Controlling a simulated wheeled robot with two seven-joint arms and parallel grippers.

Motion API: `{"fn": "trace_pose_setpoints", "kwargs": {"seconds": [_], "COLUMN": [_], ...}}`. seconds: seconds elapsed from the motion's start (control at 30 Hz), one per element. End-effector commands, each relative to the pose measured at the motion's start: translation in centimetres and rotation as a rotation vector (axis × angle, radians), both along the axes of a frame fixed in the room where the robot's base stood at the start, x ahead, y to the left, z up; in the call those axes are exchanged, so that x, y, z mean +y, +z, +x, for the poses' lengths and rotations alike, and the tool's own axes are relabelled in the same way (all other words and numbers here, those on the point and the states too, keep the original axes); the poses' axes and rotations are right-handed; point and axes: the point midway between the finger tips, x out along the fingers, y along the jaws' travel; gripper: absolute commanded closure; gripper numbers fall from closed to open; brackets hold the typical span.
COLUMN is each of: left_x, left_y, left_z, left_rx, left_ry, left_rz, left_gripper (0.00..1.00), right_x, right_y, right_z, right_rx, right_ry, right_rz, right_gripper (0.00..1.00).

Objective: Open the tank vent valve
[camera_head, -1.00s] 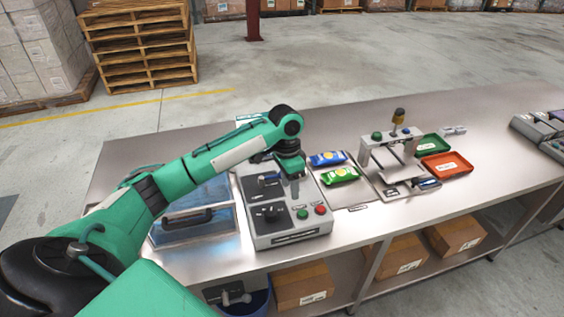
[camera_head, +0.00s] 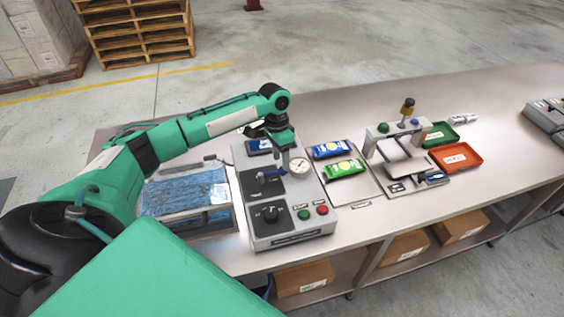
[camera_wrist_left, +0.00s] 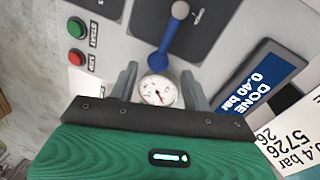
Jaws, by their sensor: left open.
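The grey control panel (camera_head: 290,229) stands on the steel bench. Its blue valve lever (camera_head: 268,176) sits on a dark plate in the middle of the panel. My left gripper (camera_head: 287,168) is above the panel, beside the lever and the gauge (camera_head: 299,165). Contact cannot be told. My right gripper is not in view.
A black knob (camera_head: 269,214), a green button (camera_head: 303,214) and a red button (camera_head: 321,209) are at the panel's front. The display (camera_wrist_left: 245,92) reads DONE 0.40 bar. A blue-topped box (camera_head: 185,191) stands left; packets (camera_head: 331,149) and a red tray (camera_head: 456,157) lie right.

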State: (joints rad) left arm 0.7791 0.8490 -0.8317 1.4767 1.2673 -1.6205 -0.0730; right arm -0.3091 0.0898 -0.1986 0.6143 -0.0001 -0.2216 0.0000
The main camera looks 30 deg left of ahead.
Motion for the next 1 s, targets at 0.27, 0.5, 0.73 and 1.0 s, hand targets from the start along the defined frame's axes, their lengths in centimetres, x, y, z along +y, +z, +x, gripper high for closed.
{"fn": "trace_pose_setpoints", "kwargs": {"seconds": [0.27,0.5,0.73,1.0], "left_x": [-0.6,-0.6,-0.7,-0.7], "left_y": [-3.1,-3.5,-3.5,-3.5], "left_z": [-0.4,-0.4,-0.4,-0.3], "left_rx": [0.001,-0.001,-0.001,-0.001], "left_ry": [-0.001,-0.001,-0.001,-0.001], "left_rz": [0.000,0.001,0.001,-0.001], "left_gripper": [0.51,0.51,0.77,1.00], "right_x": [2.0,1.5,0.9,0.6], "right_y": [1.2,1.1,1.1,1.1], "right_z": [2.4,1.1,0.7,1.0], "right_rx": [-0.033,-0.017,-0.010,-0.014], "right_ry": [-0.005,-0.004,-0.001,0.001], "right_rz": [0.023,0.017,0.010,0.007], "right_gripper": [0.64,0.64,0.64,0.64]}}
